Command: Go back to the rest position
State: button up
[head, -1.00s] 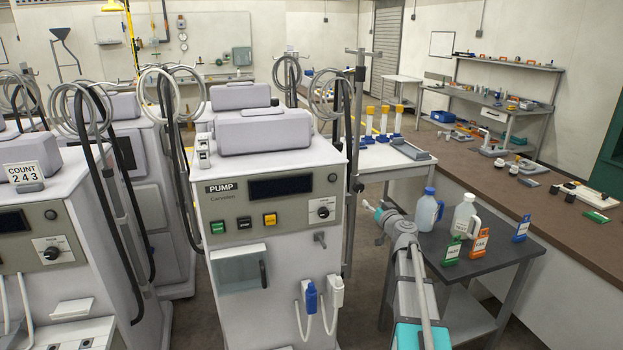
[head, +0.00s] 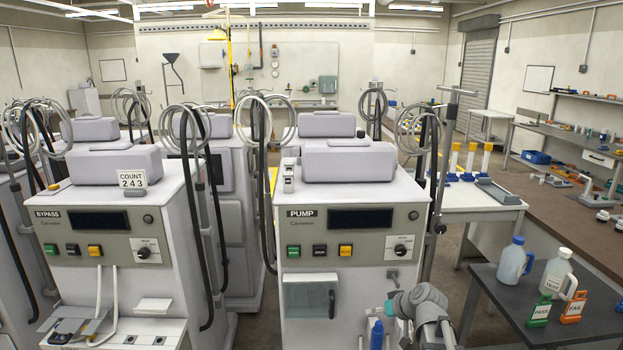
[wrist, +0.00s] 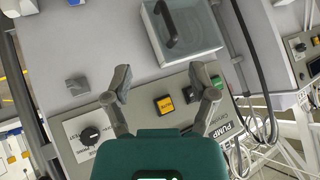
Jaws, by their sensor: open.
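My gripper (wrist: 161,82) is open and empty in the wrist view, with its two fingers spread apart. Behind the fingers is the tilted front of the pump machine, with the yellow button (wrist: 166,105), the black knob (wrist: 90,136) and the clear-lidded box (wrist: 181,30). In the head view my arm is low, in front of the lower right part of the PUMP machine (head: 340,213). The fingertips are too small to make out there.
The dark side table (head: 490,290) at right holds a blue-capped jug (head: 513,262), a white jug (head: 556,274), a green PASS card (head: 539,312) and an orange FAIL card (head: 574,307). The BYPASS machine (head: 105,205) stands at left. Floor shows between the two front machines.

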jog(key=s+a+f+m+g+h, duration=0.1)
jog(key=s+f+g+h, duration=0.1)
jog(key=s, duration=0.6)
jog(key=s+a+f+m+g+h, duration=0.1)
jog(key=s+f+g+h, duration=0.2)
jog(key=s, duration=0.5)
jog(key=shift+s+m+g+h, duration=0.4)
jog(key=shift+g+h, duration=0.1)
jog(key=shift+g, duration=0.5)
